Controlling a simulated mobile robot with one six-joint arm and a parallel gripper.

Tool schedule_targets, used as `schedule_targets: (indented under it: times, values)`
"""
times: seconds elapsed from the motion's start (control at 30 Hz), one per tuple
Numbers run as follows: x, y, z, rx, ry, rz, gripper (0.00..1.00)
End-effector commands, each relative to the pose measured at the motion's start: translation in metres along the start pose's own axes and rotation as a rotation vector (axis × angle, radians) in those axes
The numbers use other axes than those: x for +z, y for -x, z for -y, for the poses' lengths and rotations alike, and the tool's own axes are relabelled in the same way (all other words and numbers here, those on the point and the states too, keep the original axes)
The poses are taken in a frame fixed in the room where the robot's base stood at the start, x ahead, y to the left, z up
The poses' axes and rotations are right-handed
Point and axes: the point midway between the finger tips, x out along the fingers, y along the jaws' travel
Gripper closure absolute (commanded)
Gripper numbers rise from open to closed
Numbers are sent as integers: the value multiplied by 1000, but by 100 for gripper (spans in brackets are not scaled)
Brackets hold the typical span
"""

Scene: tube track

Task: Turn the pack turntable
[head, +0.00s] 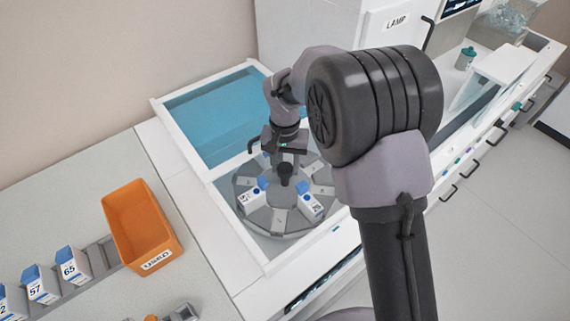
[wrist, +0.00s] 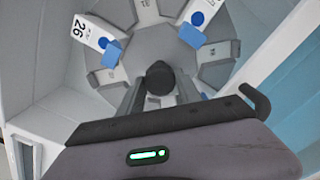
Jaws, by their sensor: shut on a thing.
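The pack turntable (head: 280,219) is a grey round disc with several slots, set in a white-framed well. A dark round knob (wrist: 160,75) stands at its centre; it also shows in the head view (head: 286,172). My gripper (wrist: 160,92) points down at the middle of the turntable and is shut on the knob, a finger on each side. A white pack with a blue cap marked 26 (wrist: 90,32) sits in one slot. Another blue-capped pack (wrist: 203,12) sits in a nearby slot. In the head view, two packs show toward the front, one at left (head: 251,201) and one at right (head: 311,207).
A blue-covered bay (head: 215,115) lies behind the turntable. An orange bin (head: 140,227) stands on the left counter, next to a rack with several numbered packs (head: 42,285). A white cabinet marked LAMP (head: 375,25) rises behind my arm. The well's white frame surrounds the disc.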

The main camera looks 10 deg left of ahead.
Motion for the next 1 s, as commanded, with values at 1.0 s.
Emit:
schedule_targets:
  times: [1.0]
  values:
    - [0, 0, 0, 0, -429, 0, 100]
